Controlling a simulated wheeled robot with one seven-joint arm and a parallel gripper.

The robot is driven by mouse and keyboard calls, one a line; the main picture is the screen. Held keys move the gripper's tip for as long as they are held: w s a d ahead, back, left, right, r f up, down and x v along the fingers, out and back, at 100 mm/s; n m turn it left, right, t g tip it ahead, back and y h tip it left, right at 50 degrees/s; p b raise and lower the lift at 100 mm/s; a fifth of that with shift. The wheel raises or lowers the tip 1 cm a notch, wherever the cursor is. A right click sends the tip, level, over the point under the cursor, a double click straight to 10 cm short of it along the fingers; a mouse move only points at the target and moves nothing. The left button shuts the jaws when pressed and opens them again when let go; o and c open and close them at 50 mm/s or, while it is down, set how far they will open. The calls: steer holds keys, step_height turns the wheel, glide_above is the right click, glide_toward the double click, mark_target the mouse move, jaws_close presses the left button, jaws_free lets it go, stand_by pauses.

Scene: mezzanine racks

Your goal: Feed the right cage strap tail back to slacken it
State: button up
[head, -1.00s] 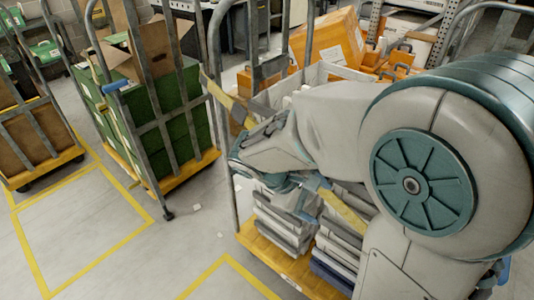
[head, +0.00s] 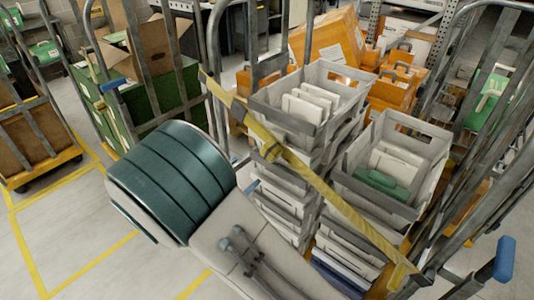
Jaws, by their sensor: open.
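A yellow strap (head: 335,201) runs diagonally across the front of the right cage, from its left post (head: 215,55) down to the lower right rail. It looks fairly straight along its lower run. A darker part shows near its upper left end, perhaps a buckle; I cannot make out a separate loose tail. My arm, with a big teal-ribbed joint, fills the lower left in front of the cage. My gripper cannot be made out; it is probably hidden behind the arm.
Grey totes (head: 312,95) with white contents are stacked in the cage, with another tote (head: 392,165) at right. Orange cases (head: 330,38) stand behind. A cage with green crates (head: 160,95) stands left. A blue-handled bar (head: 504,258) is at lower right. Yellow-lined floor is clear at left.

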mark_target(266, 155)
steer(key=p+x, duration=0.1)
steer(key=x, duration=0.9)
steer(key=shift+w+d+p, duration=0.15)
steer(key=shift+d+p, duration=0.1)
steer(key=shift+p, duration=0.15)
